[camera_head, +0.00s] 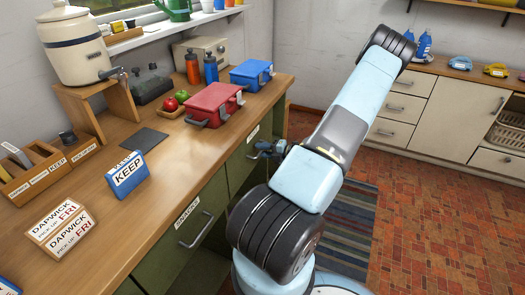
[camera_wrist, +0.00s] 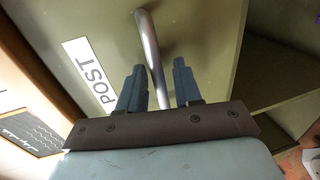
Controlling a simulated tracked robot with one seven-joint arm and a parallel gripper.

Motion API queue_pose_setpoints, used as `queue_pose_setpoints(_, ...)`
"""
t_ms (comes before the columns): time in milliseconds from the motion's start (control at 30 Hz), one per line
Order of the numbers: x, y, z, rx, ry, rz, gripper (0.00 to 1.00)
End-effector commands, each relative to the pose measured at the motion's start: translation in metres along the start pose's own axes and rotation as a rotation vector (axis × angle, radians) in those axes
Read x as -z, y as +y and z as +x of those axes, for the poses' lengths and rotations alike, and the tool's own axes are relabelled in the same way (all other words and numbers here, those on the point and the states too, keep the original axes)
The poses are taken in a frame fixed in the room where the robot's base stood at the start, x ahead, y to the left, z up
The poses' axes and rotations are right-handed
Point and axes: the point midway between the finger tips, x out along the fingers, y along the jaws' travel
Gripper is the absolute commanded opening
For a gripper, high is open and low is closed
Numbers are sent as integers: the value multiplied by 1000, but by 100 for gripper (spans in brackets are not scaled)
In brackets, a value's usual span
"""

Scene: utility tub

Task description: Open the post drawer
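The post drawer has a green front with a white label reading POST (camera_wrist: 90,70) in the wrist view. Its metal bar handle (camera_wrist: 147,32) runs down between the two fingers of my gripper (camera_wrist: 158,72). The fingers are apart, one on each side of the bar, with a narrow gap showing beside it, so the gripper looks open around the handle. In the head view my gripper (camera_head: 262,150) is at the far green drawer front (camera_head: 238,165), just below a small white label (camera_head: 253,133). The handle is hidden there by the gripper.
A nearer green front with a label and handle (camera_head: 196,231) is to the left. The wooden counter (camera_head: 150,185) above holds a red box (camera_head: 213,103), a blue box (camera_head: 251,74) and a KEEP block (camera_head: 127,174).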

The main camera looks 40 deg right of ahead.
Motion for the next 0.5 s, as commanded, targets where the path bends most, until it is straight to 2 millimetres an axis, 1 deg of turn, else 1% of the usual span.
queue_pose_setpoints(100,0,0,4,1,0,0,34)
queue_pose_setpoints(367,0,0,5,1,0,0,34)
queue_pose_setpoints(500,0,0,4,0,0,0,20)
